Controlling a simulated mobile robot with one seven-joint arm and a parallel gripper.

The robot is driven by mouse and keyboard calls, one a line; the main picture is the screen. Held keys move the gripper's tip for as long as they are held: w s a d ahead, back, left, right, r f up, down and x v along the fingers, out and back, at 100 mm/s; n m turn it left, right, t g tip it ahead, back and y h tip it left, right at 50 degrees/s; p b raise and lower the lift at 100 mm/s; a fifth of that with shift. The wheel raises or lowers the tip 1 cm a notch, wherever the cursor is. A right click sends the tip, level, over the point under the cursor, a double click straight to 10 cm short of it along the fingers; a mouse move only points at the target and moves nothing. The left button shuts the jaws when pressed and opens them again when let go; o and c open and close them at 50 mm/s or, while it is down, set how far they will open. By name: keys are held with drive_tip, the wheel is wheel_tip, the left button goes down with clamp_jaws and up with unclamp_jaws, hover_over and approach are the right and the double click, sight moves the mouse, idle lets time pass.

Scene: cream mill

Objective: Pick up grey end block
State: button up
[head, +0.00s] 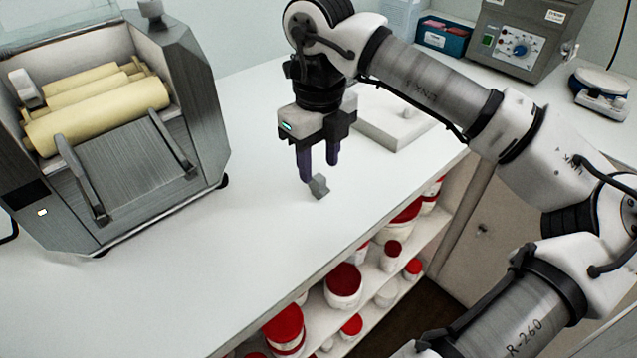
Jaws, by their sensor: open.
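The grey end block (320,188) is a small angular piece on the white bench top, near the middle of the head view. My gripper (319,174) points down just above and behind it. Its two dark fingers are apart, one to the left and one to the right. The left fingertip overlaps the block's upper edge in the picture. I cannot tell whether it touches the block. Nothing shows held between the fingers.
A mill (130,165) with cream rollers stands at the left. A white slab (395,125) lies behind my gripper. A grey control box (515,45) and a blue box (443,36) stand at the back. The bench's front edge drops to shelves with red-lidded tubs (343,285).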

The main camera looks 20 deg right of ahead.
sight(318, 177)
wheel_tip(318, 177, down, 5)
drive_tip(key=shift+f+p, duration=0.1)
drive_tip(key=shift+p, duration=0.45)
drive_tip(key=shift+c, duration=0.4)
clamp_jaws()
